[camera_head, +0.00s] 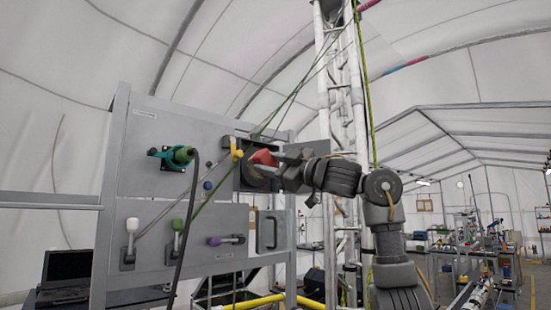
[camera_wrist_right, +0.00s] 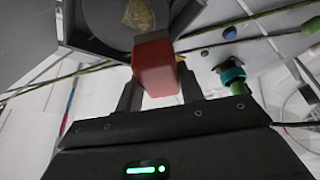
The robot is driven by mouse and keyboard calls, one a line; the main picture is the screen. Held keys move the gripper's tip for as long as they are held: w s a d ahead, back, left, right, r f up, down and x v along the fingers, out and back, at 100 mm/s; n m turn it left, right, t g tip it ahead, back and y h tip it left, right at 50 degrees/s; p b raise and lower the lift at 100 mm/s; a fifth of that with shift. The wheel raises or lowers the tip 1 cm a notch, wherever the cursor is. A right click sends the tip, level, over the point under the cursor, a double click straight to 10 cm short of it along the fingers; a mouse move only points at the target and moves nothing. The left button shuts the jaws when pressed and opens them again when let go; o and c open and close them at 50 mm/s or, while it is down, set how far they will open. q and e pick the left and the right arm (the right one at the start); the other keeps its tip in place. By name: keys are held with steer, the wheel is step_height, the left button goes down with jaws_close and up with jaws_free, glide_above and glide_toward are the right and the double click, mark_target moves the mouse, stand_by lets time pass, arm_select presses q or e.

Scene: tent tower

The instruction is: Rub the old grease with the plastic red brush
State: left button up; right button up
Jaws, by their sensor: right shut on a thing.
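The red brush (camera_head: 263,157) is held in front of the grey panel. It also shows in the right wrist view (camera_wrist_right: 155,68), between the fingers. My right gripper (camera_head: 277,164) is shut on it, reaching in from the right. In the right wrist view a yellow-brown patch that looks like the old grease (camera_wrist_right: 138,15) lies on a round grey surface (camera_wrist_right: 105,20), just beyond the brush. The brush's far end overlaps that surface in the picture; I cannot tell whether it touches. My left gripper is not in view.
The grey panel (camera_head: 150,180) carries a green connector (camera_head: 178,155), a yellow fitting (camera_head: 236,148) and several coloured-knob levers. Ropes and a black cable cross in front of it. A metal lattice tower (camera_head: 325,75) rises close behind my right arm. A laptop (camera_head: 66,270) sits at left.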

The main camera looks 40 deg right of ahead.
mark_target(261, 177)
steer(key=shift+w+d+f, duration=0.1)
steer(key=shift+w+f, duration=0.2)
steer(key=shift+w, duration=0.5)
steer(key=shift+w+f, duration=0.25)
steer(key=shift+w, duration=0.5)
steer(key=shift+w+p, duration=0.35)
steer(key=shift+p, duration=0.15)
steer(key=shift+d, duration=0.1)
steer(key=shift+d+p, duration=0.95)
steer(key=shift+d, duration=0.4)
steer(key=shift+w+a, duration=0.15)
steer(key=shift+a, duration=1.35)
steer(key=shift+d, duration=0.2)
